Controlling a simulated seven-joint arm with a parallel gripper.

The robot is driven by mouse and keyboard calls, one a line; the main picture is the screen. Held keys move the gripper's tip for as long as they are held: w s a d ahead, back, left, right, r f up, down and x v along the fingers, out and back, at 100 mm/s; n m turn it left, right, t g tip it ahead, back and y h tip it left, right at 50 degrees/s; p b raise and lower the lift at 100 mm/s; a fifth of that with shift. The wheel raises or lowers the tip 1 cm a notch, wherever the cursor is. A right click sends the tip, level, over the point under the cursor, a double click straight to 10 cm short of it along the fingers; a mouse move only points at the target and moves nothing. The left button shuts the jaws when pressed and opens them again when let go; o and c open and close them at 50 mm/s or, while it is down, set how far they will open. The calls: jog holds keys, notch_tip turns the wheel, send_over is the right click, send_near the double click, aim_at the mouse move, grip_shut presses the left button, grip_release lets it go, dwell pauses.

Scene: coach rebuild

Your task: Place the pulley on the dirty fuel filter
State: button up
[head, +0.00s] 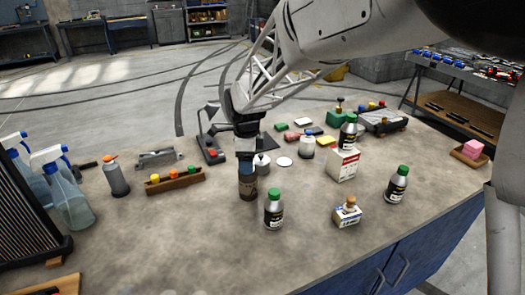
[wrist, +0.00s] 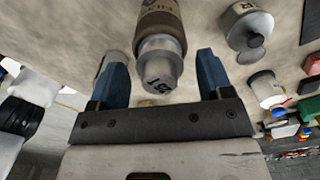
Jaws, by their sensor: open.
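A brown cylinder with lettering (head: 248,188), apparently the dirty fuel filter, stands upright on the workbench under my gripper (head: 245,162). In the wrist view, the brown cylinder (wrist: 160,17) has a silver end with dark marks. That end lies between the two blue fingers of my gripper (wrist: 160,72), with a gap on each side. My gripper is open and holds nothing. A grey cylinder with a narrower end (wrist: 249,30) stands beside it; it also shows just behind my gripper in the head view (head: 262,165). I cannot tell which thing is the pulley; a flat white disc (head: 284,162) lies nearby.
A dark bottle with a green cap (head: 274,212) stands close at the front right. A small box (head: 346,213) and a white-red box (head: 343,164) stand further right. A wooden rack (head: 175,181) and spray bottles (head: 67,195) are left. The bench front is mostly clear.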

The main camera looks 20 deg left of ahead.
notch_tip(320, 180, up, 12)
dwell(0.6)
jog(key=shift+f, duration=0.1)
dwell(0.4)
jog(key=s+d+r+n+t, duration=0.1)
jog(key=s+d+r+n, duration=0.2)
jog(key=d, duration=1.1)
jog(key=s+d+n, duration=0.3)
jog(key=s+d, duration=0.1)
jog(key=d, duration=1)
jog(key=s+d+f+n, duration=0.3)
jog(key=s+d+n, duration=0.1)
jog(key=s+d, duration=0.5)
jog(key=s+d+f+n+t, duration=0.1)
jog(key=s+d+n, duration=0.3)
jog(key=s+d, duration=0.6)
jog(key=shift+s+f+t, duration=0.25)
jog(key=shift+f+t, duration=0.05)
jog(key=shift+f, duration=0.6)
